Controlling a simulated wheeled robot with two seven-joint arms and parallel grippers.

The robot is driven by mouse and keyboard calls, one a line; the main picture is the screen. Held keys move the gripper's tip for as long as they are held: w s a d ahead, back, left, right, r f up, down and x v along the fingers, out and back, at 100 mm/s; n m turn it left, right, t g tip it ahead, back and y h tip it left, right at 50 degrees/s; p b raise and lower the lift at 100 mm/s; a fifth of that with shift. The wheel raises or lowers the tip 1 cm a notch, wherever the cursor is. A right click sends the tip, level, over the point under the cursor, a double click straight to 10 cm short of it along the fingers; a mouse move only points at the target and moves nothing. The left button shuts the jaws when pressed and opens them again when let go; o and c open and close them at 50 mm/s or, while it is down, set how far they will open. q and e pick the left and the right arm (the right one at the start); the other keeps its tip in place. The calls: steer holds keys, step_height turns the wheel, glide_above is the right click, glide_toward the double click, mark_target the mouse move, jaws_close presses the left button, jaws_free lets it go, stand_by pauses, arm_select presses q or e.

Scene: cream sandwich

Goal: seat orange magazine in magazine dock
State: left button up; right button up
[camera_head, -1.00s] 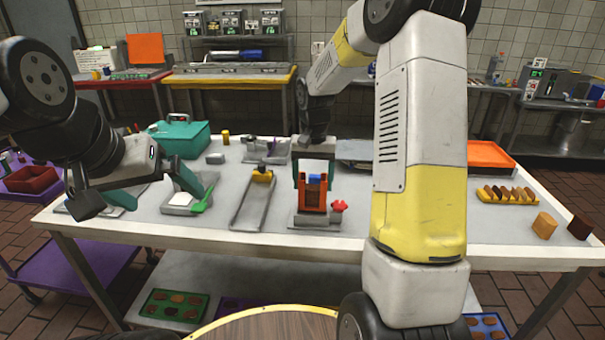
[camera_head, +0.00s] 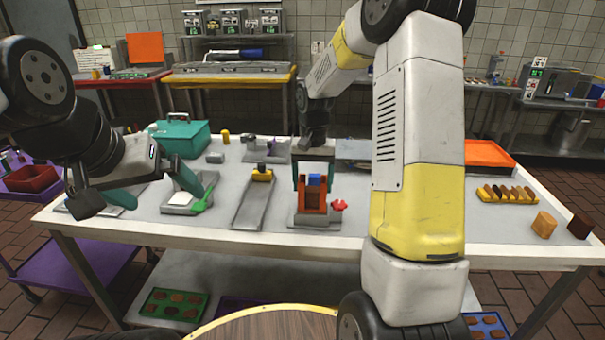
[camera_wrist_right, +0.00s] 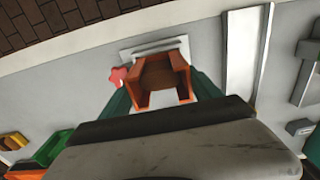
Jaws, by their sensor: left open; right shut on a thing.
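My right gripper (camera_head: 314,184) is shut on the magazine from above, one teal finger on each side. In the right wrist view the magazine (camera_wrist_right: 160,72) lies between the fingers, with the dock's pale edge (camera_wrist_right: 153,47) beyond it. I cannot tell whether it is fully down in the dock. A red knob (camera_head: 339,205) sticks out on the right. My left gripper (camera_head: 156,186) is open and empty above the table's left side.
A grey channel (camera_head: 253,208) with a yellow block lies left of the dock. A grey stand with a green-handled tool (camera_head: 203,202) is further left. A teal box (camera_head: 181,134) stands behind. A yellow rack (camera_head: 507,195), wooden blocks (camera_head: 544,225) and an orange tray (camera_head: 487,156) are right.

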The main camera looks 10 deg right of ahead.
mark_target(314, 190)
steer(key=shift+f, duration=2)
steer(key=o, duration=1.8)
steer(key=shift+c, duration=0.2)
steer(key=shift+d, duration=0.15)
steer(key=shift+r, duration=0.1)
steer(key=r, duration=0.7)
steer(key=shift+w+a+r, duration=0.1)
steer(key=shift+a+r, duration=0.1)
steer(key=shift+r, duration=0.15)
